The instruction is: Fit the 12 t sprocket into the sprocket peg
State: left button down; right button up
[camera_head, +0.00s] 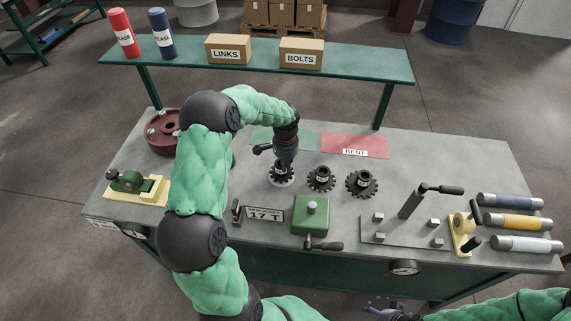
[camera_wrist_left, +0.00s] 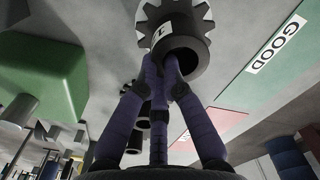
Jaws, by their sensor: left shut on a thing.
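My left gripper (camera_head: 284,163) points down at the leftmost dark toothed sprocket (camera_head: 282,174) on the bench. In the left wrist view its purple fingers (camera_wrist_left: 165,75) are shut on the hub of this sprocket (camera_wrist_left: 188,50). Part of a white label shows on it, but I cannot read the tooth count. A pale round base shows under it in the head view; I cannot tell whether they touch. Two more sprockets, a middle one (camera_head: 321,178) and a right one (camera_head: 362,183), lie to its right. My right gripper (camera_head: 385,312) is only partly visible at the bottom edge. I cannot identify the sprocket peg with certainty.
A green block with a handle (camera_head: 312,215) and a 17 T sign (camera_head: 265,214) stand in front. A plate with several posts (camera_head: 405,235) lies to the right. A red BENT mat (camera_head: 355,146) and a green mat (camera_head: 305,139) lie behind. A raised shelf (camera_head: 350,65) spans the back.

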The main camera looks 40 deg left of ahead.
pick_arm(q)
jog(key=shift+f+b, duration=0.5)
jog(key=shift+f, duration=0.4)
jog(key=c, duration=1.3)
grip_release()
notch_tip(320, 180, up, 12)
